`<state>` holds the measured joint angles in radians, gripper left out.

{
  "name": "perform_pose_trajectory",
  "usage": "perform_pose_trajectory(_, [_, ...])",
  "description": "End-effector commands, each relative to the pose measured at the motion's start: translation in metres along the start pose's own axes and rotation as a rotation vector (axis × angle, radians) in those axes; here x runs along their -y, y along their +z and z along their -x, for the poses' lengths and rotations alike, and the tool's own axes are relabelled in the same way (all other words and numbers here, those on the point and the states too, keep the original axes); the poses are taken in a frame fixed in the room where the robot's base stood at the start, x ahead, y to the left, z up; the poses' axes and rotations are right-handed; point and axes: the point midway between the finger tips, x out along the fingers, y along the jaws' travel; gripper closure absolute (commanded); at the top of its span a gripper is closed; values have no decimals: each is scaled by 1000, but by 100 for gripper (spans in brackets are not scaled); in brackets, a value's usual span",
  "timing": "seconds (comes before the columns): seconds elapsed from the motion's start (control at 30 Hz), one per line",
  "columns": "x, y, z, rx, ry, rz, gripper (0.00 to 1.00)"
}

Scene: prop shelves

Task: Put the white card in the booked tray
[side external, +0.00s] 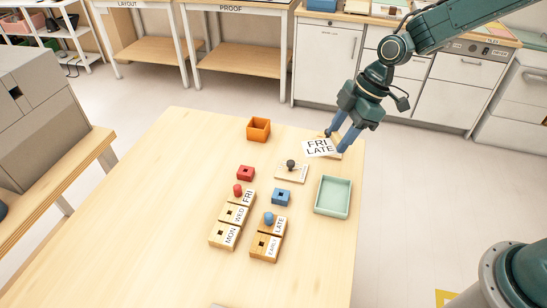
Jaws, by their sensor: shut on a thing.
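The white card (317,147), printed FRI LATE in black, is at the back right of the table. My gripper (337,142), with blue fingers, is shut on the card at its right side. A wooden piece shows partly behind the card; whether the card touches it I cannot tell. A shallow pale green tray (347,197) stands empty at the table's right edge, in front of the card. An orange open box (258,129) stands at the back, left of the card. I see no "booked" label on either one.
A plate with a black knob (291,165) lies between card and blocks. A red socket block (245,173) and a blue one (281,197) stand nearby. Wooden day blocks (232,214) hold a red peg; shift blocks (268,235) hold a blue peg. The table's left side is clear.

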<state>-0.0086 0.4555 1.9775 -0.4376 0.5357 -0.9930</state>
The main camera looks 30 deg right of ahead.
Motion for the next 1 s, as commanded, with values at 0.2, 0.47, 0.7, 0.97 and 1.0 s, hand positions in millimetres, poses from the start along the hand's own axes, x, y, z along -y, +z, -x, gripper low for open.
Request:
perform_pose_trajectory(0.2, [4,-15,21,0,-124,305,77])
perform_pose_trajectory(0.47, [8,-23,49,1,-273,666,77])
perform_pose_trajectory(0.7, [10,-22,70,2,-382,919,77])
perform_pose_trajectory(0.97, [10,-22,78,2,-422,1017,77])
perform_pose_trajectory(1.0, [10,-21,78,2,-423,1019,77])
